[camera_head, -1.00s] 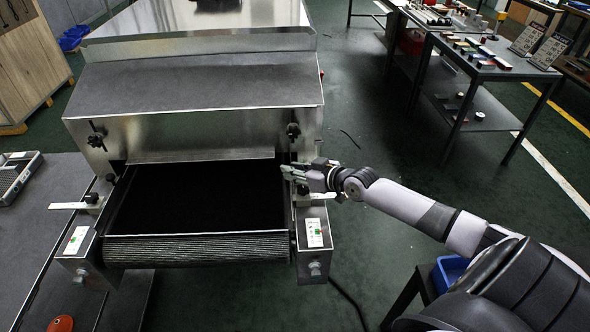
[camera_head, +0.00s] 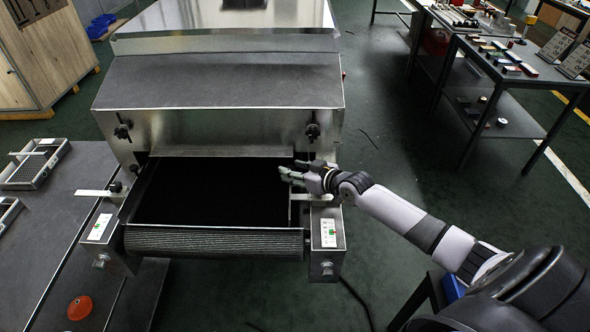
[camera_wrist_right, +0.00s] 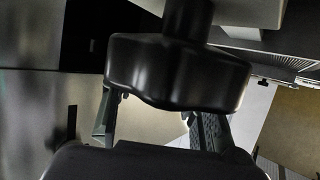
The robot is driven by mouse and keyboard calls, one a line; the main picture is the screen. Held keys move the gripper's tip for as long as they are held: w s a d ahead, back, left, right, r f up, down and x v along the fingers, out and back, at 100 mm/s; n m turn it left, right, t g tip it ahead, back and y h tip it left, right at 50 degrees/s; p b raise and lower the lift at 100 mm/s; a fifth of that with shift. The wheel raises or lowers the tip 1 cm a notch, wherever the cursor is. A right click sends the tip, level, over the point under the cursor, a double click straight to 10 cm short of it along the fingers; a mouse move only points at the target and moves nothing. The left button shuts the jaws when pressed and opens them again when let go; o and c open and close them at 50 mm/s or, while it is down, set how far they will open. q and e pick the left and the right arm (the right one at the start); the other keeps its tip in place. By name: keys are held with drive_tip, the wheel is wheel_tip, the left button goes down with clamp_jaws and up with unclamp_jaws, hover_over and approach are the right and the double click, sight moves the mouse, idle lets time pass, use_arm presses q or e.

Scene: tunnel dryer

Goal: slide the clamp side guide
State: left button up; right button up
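The tunnel dryer has a black belt (camera_head: 210,192) with a side guide at each edge. The left side guide (camera_head: 97,193) has a pale flat bar and a dark knob. The right side guide (camera_head: 312,197) also has a pale bar, and my right arm partly covers its area. My right gripper (camera_head: 286,175) is over the belt's right edge, fingers pointing left, apart and empty. In the right wrist view, a large black lobed knob (camera_wrist_right: 178,72) fills the middle, close in front of the spread fingers (camera_wrist_right: 155,118). I cannot tell whether they touch it. My left gripper is out of view.
Control boxes (camera_head: 328,235) flank the belt's front roller. A grey table (camera_head: 50,250) with metal trays is at left. A worktable (camera_head: 500,65) is at the back right, with clear floor between.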

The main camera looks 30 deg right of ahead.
drive_tip(key=v, duration=1.2)
drive_tip(key=shift+f, duration=0.1)
idle(0.5)
